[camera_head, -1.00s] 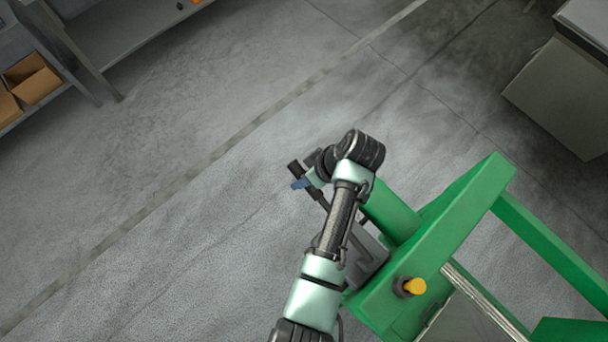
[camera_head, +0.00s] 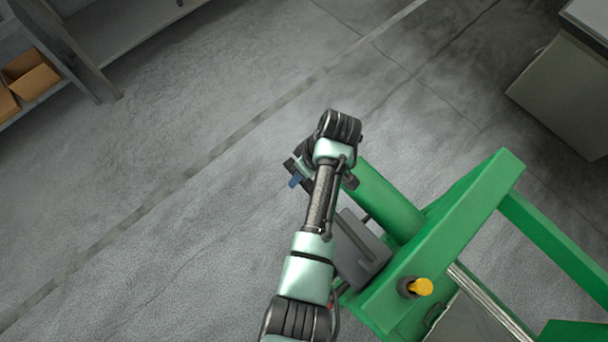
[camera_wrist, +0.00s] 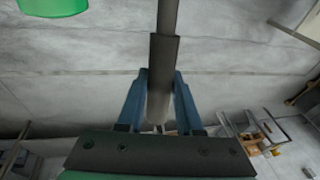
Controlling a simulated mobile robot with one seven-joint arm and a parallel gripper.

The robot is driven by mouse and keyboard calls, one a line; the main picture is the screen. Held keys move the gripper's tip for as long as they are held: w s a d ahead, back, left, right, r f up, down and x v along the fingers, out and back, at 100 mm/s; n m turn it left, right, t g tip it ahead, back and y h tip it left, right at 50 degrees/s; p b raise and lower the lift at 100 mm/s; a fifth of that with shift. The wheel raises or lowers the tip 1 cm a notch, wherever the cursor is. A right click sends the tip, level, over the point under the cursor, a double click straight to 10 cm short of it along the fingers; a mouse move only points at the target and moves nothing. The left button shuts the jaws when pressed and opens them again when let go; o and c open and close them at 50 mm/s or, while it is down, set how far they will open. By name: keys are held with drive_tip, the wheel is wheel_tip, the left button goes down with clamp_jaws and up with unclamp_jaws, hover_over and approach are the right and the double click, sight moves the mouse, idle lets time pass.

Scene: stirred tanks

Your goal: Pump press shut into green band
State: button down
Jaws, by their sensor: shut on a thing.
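The press is a green frame (camera_head: 459,221) with a green cylinder (camera_head: 389,199) at lower right in the head view. A grey pump block (camera_head: 361,250) sits beside the frame. In the wrist view a dark pump handle (camera_wrist: 163,58) with a thinner rod runs up between the blue fingers of my gripper (camera_wrist: 161,76), which is shut on it. In the head view a blue finger of my gripper (camera_head: 295,181) shows left of the cylinder; my arm hides much of the handle. I see no gauge or green band.
A yellow knob (camera_head: 421,287) stands on the frame near the pump block. A shelf with cardboard boxes (camera_head: 30,75) is at upper left, and a grey cabinet (camera_head: 562,88) at upper right. The floor left of my arm is clear.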

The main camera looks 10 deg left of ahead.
wheel_tip(320, 180, down, 7)
drive_tip(key=g+h+b, duration=0.1)
drive_tip(key=h+b, duration=0.1)
drive_tip(key=b, duration=0.2)
drive_tip(key=shift+w+a+r+g+b, duration=0.2)
drive_tip(key=shift+a+g+b, duration=0.1)
drive_tip(key=shift+g+b, duration=0.1)
drive_tip(key=c, duration=0.6)
unclamp_jaws()
drive_tip(key=shift+r, duration=0.15)
